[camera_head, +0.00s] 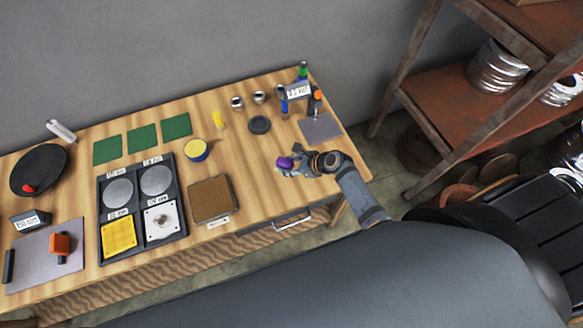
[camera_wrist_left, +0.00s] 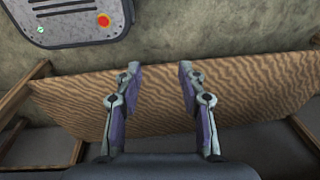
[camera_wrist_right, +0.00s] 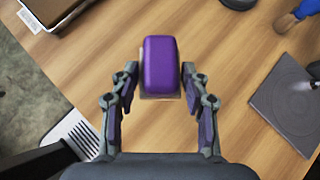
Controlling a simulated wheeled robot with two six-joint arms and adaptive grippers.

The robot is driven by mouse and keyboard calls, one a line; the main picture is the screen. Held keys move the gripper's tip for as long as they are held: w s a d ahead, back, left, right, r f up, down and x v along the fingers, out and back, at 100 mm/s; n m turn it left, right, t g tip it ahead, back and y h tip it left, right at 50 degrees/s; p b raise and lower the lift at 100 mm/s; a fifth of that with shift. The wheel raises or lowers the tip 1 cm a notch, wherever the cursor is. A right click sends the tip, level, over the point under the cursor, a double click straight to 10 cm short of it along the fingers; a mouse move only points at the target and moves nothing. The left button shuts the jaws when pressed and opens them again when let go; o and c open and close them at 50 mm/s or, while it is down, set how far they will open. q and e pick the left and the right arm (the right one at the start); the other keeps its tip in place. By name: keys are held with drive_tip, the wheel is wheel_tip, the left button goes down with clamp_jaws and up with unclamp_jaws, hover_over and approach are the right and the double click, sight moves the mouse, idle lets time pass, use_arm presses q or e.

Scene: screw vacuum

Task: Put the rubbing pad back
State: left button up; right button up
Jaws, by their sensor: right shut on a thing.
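A purple block (camera_wrist_right: 161,66) with a thin grey edge under it, which looks like the rubbing pad, is between the fingers of my right gripper (camera_wrist_right: 160,90). The fingers are shut on its sides. In the head view the purple block (camera_head: 284,162) is at the tip of my right gripper (camera_head: 291,168), over the wooden table (camera_head: 260,185) near its front right part. Its exact height above the wood is hard to tell. My left gripper (camera_wrist_left: 157,80) shows only in the left wrist view. It is open and empty, with bare floor and a wooden panel beyond it.
A grey square plate (camera_head: 321,128) lies right of the right gripper. A brown square pad (camera_head: 211,197) lies to the left. A black tray (camera_head: 128,212) with round and square discs stands further left. A black round disc (camera_head: 260,124) lies behind. The wood around the gripper is clear.

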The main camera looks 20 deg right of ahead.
sight(294, 166)
drive_tip(key=f+b, duration=0.1)
drive_tip(key=f, duration=0.1)
drive_tip(key=w+d+f+b, duration=0.1)
drive_tip(key=shift+b, duration=0.35)
drive_tip(key=shift+w+d+f+b, duration=0.1)
drive_tip(key=shift+w+d+b, duration=0.15)
drive_tip(key=shift+b, duration=0.25)
wheel_tip(294, 166, down, 3)
drive_tip(key=b, duration=0.4)
drive_tip(key=shift+w+f+b, duration=0.1)
drive_tip(key=shift+f+b, duration=0.1)
drive_tip(key=shift+b, duration=0.2)
drive_tip(key=shift+r, duration=0.2)
use_arm(q)
wheel_tip(294, 166, down, 11)
drive_tip(key=shift+a+r, duration=0.15)
drive_tip(key=shift+s, duration=0.1)
use_arm(e)
drive_tip(key=shift+f, duration=0.15)
drive_tip(key=o, duration=1.3)
use_arm(q)
drive_tip(key=shift+s, duration=0.1)
